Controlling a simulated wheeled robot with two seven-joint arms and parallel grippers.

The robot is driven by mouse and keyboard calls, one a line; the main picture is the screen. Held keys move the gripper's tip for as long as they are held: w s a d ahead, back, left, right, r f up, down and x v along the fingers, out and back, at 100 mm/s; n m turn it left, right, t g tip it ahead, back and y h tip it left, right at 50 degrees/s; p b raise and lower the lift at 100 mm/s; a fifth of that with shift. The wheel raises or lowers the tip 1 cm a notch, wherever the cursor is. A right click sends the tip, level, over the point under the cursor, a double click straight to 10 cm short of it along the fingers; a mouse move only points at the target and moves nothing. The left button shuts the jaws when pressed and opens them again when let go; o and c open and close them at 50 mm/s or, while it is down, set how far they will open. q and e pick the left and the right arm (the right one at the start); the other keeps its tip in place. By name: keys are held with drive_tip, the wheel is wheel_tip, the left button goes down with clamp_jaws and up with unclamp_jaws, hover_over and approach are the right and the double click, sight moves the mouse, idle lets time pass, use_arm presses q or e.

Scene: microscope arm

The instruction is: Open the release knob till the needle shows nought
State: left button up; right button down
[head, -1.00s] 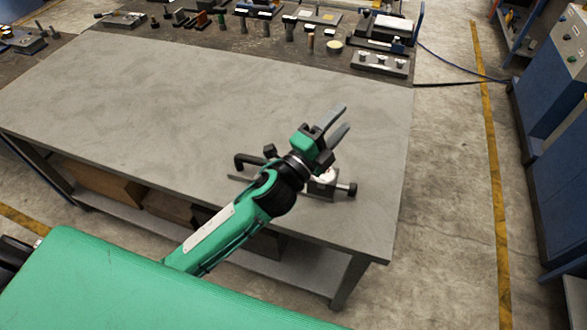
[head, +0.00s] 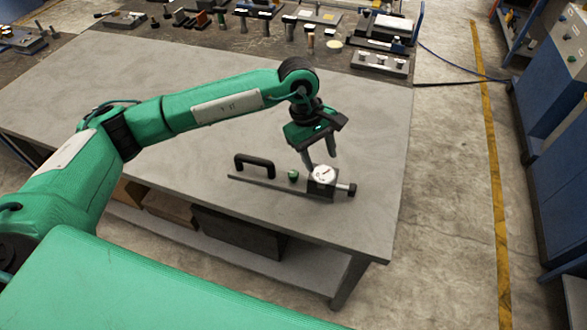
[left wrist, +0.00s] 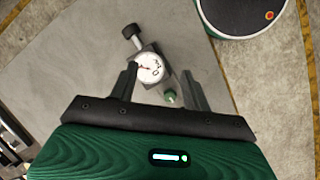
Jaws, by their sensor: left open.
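A small device with a grey base plate (head: 240,180) lies near the table's front right. Its block carries a white dial (head: 322,174), with a black knob (head: 352,189) at the right end, a green knob (head: 293,175) left of the dial and a black handle (head: 255,165). The left wrist view shows the dial (left wrist: 150,68), black knob (left wrist: 131,31) and green knob (left wrist: 170,97); the needle's exact reading is too small to tell. My left gripper (head: 320,158) is open and empty, pointing down above the dial. My right gripper is not in view.
The grey table top (head: 150,85) is clear left of and behind the device. Tools and several small parts stand along the back, including a block with knobs (head: 380,63). A wooden box (head: 170,206) sits on the lower shelf.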

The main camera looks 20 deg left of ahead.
sight(293, 173)
use_arm(q)
drive_tip(key=w+a+y, duration=0.3)
drive_tip(key=a+y, duration=0.1)
drive_tip(key=a, duration=0.3)
drive_tip(key=shift+t, duration=0.4)
wheel_tip(293, 173, down, 12)
drive_tip(key=p, duration=0.4)
drive_tip(key=shift+r+p, duration=0.15)
drive_tip(key=shift+p, duration=0.2)
drive_tip(key=shift+f, duration=0.4)
drive_tip(key=shift+c, duration=0.4)
